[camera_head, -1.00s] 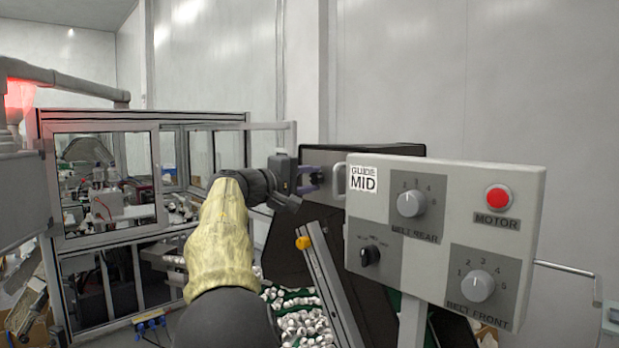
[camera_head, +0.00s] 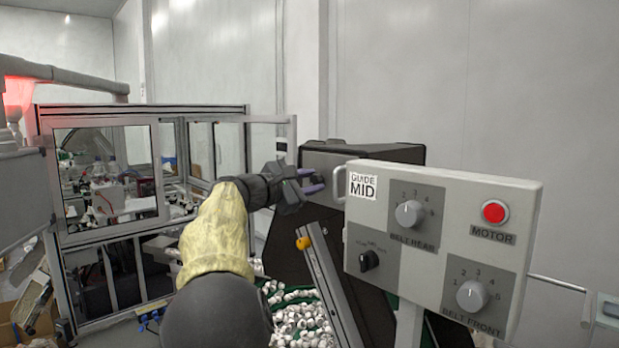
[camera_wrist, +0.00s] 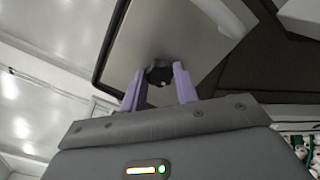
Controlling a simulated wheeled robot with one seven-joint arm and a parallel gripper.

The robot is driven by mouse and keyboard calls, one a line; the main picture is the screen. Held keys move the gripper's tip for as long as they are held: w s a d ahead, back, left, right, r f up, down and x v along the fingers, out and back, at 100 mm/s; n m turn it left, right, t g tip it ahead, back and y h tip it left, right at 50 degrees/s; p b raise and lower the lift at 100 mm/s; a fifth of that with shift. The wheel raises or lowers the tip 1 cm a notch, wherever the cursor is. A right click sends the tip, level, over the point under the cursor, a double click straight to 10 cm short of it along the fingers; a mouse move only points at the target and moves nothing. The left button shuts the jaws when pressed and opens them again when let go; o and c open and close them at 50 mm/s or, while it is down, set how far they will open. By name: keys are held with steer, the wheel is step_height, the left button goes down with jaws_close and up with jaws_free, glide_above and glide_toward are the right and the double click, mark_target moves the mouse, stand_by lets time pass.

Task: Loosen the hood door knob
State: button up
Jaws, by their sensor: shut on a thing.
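The hood door knob (camera_wrist: 158,74) is a small dark knob on a grey metal plate (camera_wrist: 190,35) in the wrist view. My gripper (camera_wrist: 158,80) has its two purple fingers on either side of the knob and is shut on it. In the head view my gripper (camera_head: 317,180) reaches to the front of the dark hood (camera_head: 385,152), left of the control panel. The knob cannot be made out clearly there, as the fingers cover it.
The control panel (camera_head: 400,290) with dials and a red motor button (camera_head: 495,212) stands just right of my gripper. A slanted metal rail (camera_head: 330,285) and white caps (camera_head: 300,320) lie below. A framed glass enclosure (camera_head: 110,175) is at left.

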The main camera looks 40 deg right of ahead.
steer(key=shift+f+n, duration=0.1)
steer(key=shift+n, duration=0.4)
steer(key=o, duration=1)
steer(key=a+b, duration=0.2)
steer(key=a, duration=0.3)
steer(key=s+a+b, duration=0.1)
steer(key=a+b, duration=0.1)
steer(key=a, duration=0.4)
steer(key=a+b, duration=0.2)
steer(key=a, duration=0.4)
steer(key=shift+s+a, duration=0.15)
steer(key=shift+a, duration=0.1)
